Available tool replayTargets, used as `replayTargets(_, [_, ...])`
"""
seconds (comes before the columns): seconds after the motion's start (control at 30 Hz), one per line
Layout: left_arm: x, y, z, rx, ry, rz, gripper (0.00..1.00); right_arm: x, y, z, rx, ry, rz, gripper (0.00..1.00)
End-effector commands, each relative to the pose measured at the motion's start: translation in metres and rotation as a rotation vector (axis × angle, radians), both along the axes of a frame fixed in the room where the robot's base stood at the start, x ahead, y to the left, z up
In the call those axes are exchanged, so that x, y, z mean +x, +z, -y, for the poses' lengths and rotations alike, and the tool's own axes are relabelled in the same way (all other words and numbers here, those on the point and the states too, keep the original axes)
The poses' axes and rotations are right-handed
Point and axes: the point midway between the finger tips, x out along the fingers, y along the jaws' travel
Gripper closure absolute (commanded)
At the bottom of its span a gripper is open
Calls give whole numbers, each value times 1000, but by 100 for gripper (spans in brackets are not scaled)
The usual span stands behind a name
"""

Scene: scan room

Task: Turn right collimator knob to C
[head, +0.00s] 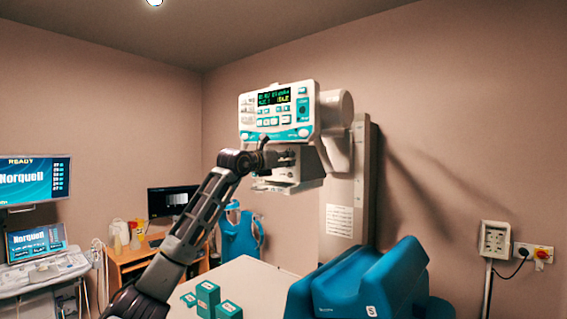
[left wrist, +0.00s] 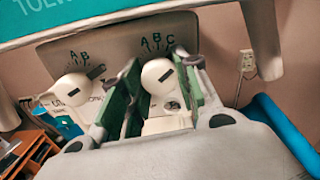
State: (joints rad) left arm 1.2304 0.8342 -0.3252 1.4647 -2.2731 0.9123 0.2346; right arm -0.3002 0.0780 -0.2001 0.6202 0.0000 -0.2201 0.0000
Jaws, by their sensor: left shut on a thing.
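The x-ray tube head with its control panel (head: 278,112) hangs from a column, with a collimator box (head: 300,165) below. In the left wrist view, two round white knobs sit on the collimator's face, with printed letters above them. The right collimator knob (left wrist: 157,76) lies between the fingers of my left gripper (left wrist: 158,95), which is shut on it. A dark mark on this knob slants up and to the right. The left knob (left wrist: 71,89) stands free, left of the fingers. In the head view my left gripper (head: 285,158) is at the collimator's front.
A pale table (head: 255,275) with teal blocks (head: 208,298) and a blue cushioned support (head: 350,280) stands below. A desk with a monitor (head: 172,200) is at the left back. A wall box (head: 495,240) is at the right.

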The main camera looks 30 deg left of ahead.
Motion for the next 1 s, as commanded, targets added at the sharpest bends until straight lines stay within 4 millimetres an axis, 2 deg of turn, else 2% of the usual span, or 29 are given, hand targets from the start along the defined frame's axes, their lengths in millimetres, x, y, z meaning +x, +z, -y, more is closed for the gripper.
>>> replayTargets(0.5, [-1, 0, 0, -315, 0, -23, 92, 0, -15, 3, -3, 1, 0, 100])
replayTargets(1.0, [0, 1, 0, -401, 2, -30, 92, 0, -17, 3, -3, 1, 0, 100])
